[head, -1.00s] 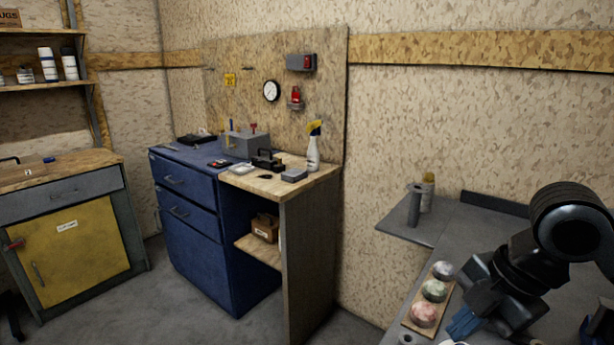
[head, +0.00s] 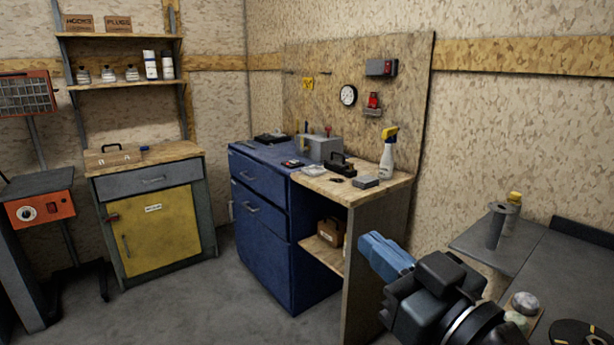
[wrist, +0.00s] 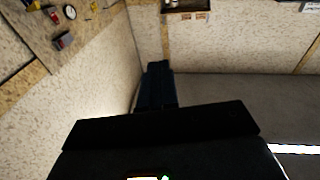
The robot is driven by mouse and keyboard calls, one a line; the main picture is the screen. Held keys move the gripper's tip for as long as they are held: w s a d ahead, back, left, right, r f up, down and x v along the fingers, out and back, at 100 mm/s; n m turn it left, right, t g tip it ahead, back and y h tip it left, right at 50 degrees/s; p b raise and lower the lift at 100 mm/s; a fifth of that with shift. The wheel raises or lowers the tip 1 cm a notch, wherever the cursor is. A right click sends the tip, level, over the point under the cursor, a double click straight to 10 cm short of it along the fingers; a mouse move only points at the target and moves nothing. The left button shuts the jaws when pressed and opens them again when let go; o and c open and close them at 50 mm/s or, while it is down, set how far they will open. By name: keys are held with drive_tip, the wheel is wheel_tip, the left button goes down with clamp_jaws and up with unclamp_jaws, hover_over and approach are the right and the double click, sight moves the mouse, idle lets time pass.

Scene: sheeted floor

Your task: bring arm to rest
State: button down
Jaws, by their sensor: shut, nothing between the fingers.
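My gripper (head: 384,254) is in the lower right of the head view, with blue fingers pointing up and left. The fingers are closed together and hold nothing. It is in the air, in front of the wooden-topped bench end in the picture and left of the grey table. In the wrist view the dark fingers (wrist: 156,88) point away from the camera, with wall and floor beyond them.
A grey table (head: 560,262) at the right carries a spool and a partly hidden row of balls. A blue drawer cabinet (head: 262,240) with a wooden bench (head: 385,192) stands mid-picture. A yellow-doored cabinet (head: 165,240) is at left. The floor (head: 185,305) between is clear.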

drive_tip(key=s+d+f+m+h, duration=0.2)
drive_tip(key=s+f+m+h, duration=0.25)
drive_tip(key=s+f, duration=0.35)
drive_tip(key=s+d+f+m+h, duration=0.3)
drive_tip(key=s+f+m+h, duration=0.15)
drive_tip(key=s+f, duration=0.35)
drive_tip(key=s+d+f+n+g, duration=0.1)
drive_tip(key=s+d, duration=0.3)
drive_tip(key=s, duration=0.6)
drive_tip(key=s+d+f+n+g, duration=0.1)
drive_tip(key=s+d, duration=0.2)
drive_tip(key=s, duration=0.8)
drive_tip(key=shift+d, duration=0.4)
drive_tip(key=shift+f, duration=0.15)
